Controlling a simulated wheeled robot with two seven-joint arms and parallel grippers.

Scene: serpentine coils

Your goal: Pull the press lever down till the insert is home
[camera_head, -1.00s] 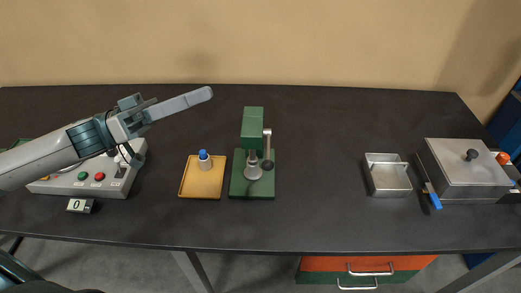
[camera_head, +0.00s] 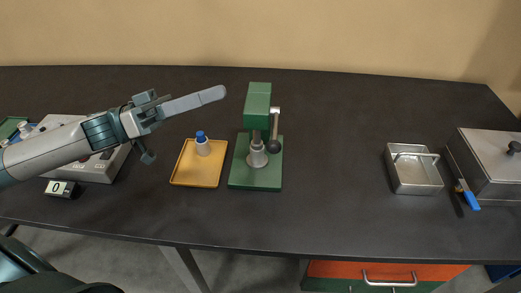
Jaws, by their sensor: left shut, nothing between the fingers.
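The green press (camera_head: 260,106) stands on its green base near the middle of the table. Its lever (camera_head: 275,130) hangs down at the right side of the press head, with a dark knob at its lower end. A grey-white part (camera_head: 257,155) stands on the base under the ram; whether the insert is in it I cannot tell. My left gripper (camera_head: 222,92) is shut and empty, in the air left of the press head and apart from the lever. My right gripper is not in view.
A yellow tray (camera_head: 178,178) holding a white, blue-topped piece (camera_head: 202,143) lies left of the press. A control box (camera_head: 97,172) and a counter (camera_head: 61,188) are further left. A metal tray (camera_head: 418,188) and a lidded box (camera_head: 490,165) stand right. Table between press and metal tray is clear.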

